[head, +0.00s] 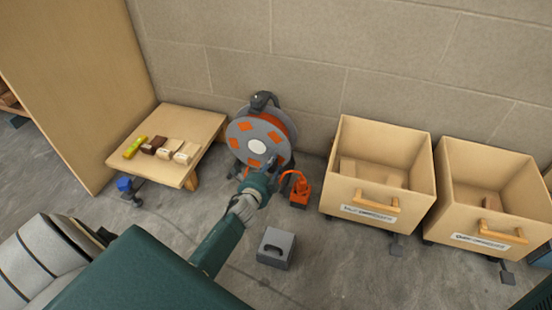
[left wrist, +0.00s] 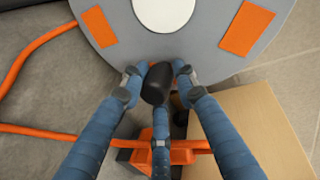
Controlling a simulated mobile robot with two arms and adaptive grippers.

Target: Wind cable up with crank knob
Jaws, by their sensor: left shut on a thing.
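The cable reel (head: 261,135) stands on the floor against the wall, a grey disc with orange patches and a pale hub. Its face also fills the top of the left wrist view (left wrist: 190,40). My left gripper (head: 270,168) is at the lower right part of the disc. In the left wrist view its fingers are closed around the black crank knob (left wrist: 156,84). Orange cable (left wrist: 40,65) lies on the floor at the left of that view. An orange plug or socket block (head: 300,190) sits on the floor right of the reel. My right gripper is not seen.
A low wooden table (head: 185,122) with several small blocks stands left of the reel. Two wooden bins (head: 350,205) with handles stand at the right. A grey block with a slot (head: 276,248) lies on the floor in front. Floor between is open.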

